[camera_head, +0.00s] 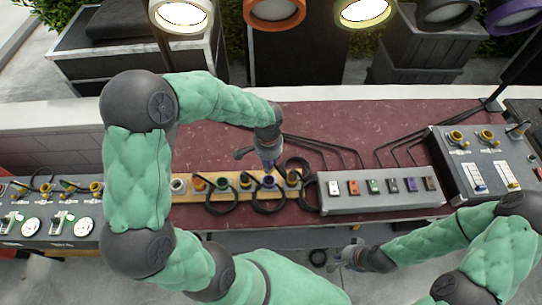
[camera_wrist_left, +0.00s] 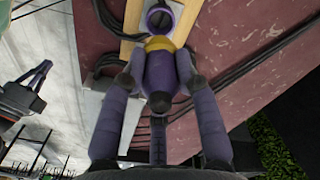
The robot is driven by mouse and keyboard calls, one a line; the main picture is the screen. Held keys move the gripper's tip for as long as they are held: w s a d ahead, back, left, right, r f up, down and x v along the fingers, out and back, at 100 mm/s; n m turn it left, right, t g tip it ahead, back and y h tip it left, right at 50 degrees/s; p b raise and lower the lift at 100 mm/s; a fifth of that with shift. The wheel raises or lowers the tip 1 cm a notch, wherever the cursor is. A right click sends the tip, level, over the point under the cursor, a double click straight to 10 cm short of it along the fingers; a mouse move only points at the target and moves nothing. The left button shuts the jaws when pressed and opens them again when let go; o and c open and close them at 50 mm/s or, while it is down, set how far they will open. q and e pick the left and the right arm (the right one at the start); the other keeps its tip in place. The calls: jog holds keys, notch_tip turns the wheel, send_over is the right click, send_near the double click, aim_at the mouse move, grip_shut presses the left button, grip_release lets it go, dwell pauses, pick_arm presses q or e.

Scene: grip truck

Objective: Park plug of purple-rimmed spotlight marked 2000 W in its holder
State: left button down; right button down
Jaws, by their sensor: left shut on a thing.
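My left gripper (camera_head: 268,160) is over the wooden strip in the head view. In the left wrist view my left gripper (camera_wrist_left: 158,82) is shut on a purple plug (camera_wrist_left: 157,66) with a yellow collar at its far end. Just beyond the collar is a round purple-rimmed holder (camera_wrist_left: 160,19) on the wooden strip; I cannot tell whether plug and holder touch. In the head view this holder (camera_head: 269,182) is partly hidden by my gripper. The purple-rimmed spotlight (camera_head: 516,17) hangs at top right; its marking is unreadable. My right gripper (camera_head: 349,257) is low at right, its opening unclear.
The wooden strip (camera_head: 222,191) carries several coloured holders with black cable loops. A grey socket box (camera_head: 380,203) stands to its right. Control panels (camera_head: 486,180) stand farther right and at left. Black cables (camera_head: 325,148) lie across the dark red deck.

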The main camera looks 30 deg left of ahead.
pick_arm(q)
jog(key=shift+w+f+b, duration=0.1)
jog(key=shift+f+b, duration=1.45)
jog(key=shift+f, duration=0.7)
jog(key=shift+f, duration=0.25)
jog(key=shift+f+b, duration=0.25)
jog(key=shift+b, duration=0.15)
jog(key=shift+f+b, duration=1.65)
jog(key=shift+f, duration=0.25)
dwell(0.6)
jog(key=c, duration=0.5)
grip_release()
jog(key=shift+c, duration=0.2)
jog(key=shift+r, duration=0.15)
jog(key=shift+r+p, duration=1.9)
jog(key=shift+r, duration=0.5)
